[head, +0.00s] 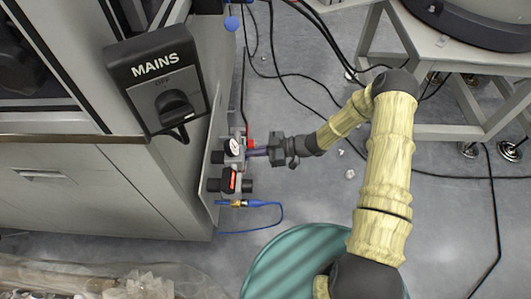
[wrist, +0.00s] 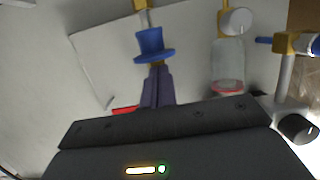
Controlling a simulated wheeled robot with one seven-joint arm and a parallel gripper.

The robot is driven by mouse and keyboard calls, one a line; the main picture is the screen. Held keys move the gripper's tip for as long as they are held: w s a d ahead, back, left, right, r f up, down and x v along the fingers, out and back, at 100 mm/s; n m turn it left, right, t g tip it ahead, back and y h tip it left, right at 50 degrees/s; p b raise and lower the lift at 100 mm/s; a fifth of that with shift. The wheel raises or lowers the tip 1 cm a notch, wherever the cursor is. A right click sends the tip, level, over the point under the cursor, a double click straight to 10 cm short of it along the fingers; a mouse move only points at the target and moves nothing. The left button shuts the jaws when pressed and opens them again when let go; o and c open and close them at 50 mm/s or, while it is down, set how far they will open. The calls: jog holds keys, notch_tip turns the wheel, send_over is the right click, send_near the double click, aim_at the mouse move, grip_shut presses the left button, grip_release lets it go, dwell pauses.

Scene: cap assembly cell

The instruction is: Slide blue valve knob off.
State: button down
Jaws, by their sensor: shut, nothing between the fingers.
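A blue valve knob (wrist: 152,45), shaped like a small hat with a wide rim, shows in the wrist view on the light panel. My gripper's two purple fingers (wrist: 157,70) are shut together with nothing between them. Their tips point at the knob and end just below its rim; I cannot tell if they touch it. In the head view my gripper (head: 250,153) reaches from the right to the valve assembly on the panel's edge. I cannot make out the knob there.
A clear bowl (wrist: 228,65) is beside the knob. A MAINS switch box (head: 157,78) is above left. A green round bin (head: 275,262) stands below.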

jog(key=shift+a, duration=0.25)
jog(key=shift+f, duration=0.1)
jog(key=shift+f, duration=1.25)
jog(key=shift+d, duration=0.1)
jog(key=p+v, duration=0.2)
jog(key=v, duration=0.7)
jog(key=shift+d+r+p, duration=0.2)
jog(key=shift+d+p, duration=0.1)
jog(key=shift+d, duration=0.1)
jog(key=shift+r, duration=0.1)
